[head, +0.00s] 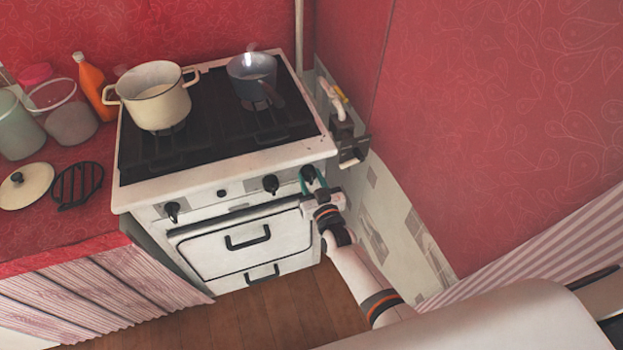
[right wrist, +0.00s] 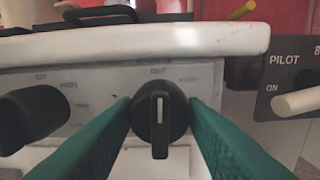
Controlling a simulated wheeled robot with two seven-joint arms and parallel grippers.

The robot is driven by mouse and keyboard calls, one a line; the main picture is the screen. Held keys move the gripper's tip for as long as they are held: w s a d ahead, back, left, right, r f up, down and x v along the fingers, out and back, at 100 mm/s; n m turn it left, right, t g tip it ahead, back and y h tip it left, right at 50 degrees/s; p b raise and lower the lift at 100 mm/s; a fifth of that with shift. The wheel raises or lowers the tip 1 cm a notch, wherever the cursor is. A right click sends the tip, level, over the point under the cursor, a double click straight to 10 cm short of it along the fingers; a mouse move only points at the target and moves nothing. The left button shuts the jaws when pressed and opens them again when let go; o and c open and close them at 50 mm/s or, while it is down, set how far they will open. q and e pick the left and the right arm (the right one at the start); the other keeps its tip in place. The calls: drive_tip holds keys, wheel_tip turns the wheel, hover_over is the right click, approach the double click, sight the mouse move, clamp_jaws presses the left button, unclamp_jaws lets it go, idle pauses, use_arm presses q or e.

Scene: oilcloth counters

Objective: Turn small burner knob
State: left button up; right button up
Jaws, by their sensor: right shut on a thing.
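The stove (head: 225,160) has a white front panel with several black knobs. My right gripper (head: 312,180) is at the rightmost knob (head: 308,173). The white mark on the knob's bar stands upright. A second knob (right wrist: 35,115) is to its left, also seen in the head view (head: 270,184). My left gripper is not in view.
A cream pot (head: 156,97) and a grey pan (head: 252,75) stand on the black cooktop. A panel marked PILOT (right wrist: 291,75) with a light lever is right of the knob. The tiled wall (head: 375,190) is close to my right arm.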

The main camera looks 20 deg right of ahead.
drive_tip(key=shift+o, duration=0.2)
drive_tip(key=shift+n, duration=0.3)
drive_tip(key=shift+c, duration=0.2)
drive_tip(key=o, duration=1)
drive_tip(key=s, duration=1.2)
drive_tip(key=shift+d+b, duration=0.15)
drive_tip(key=shift+b, duration=0.15)
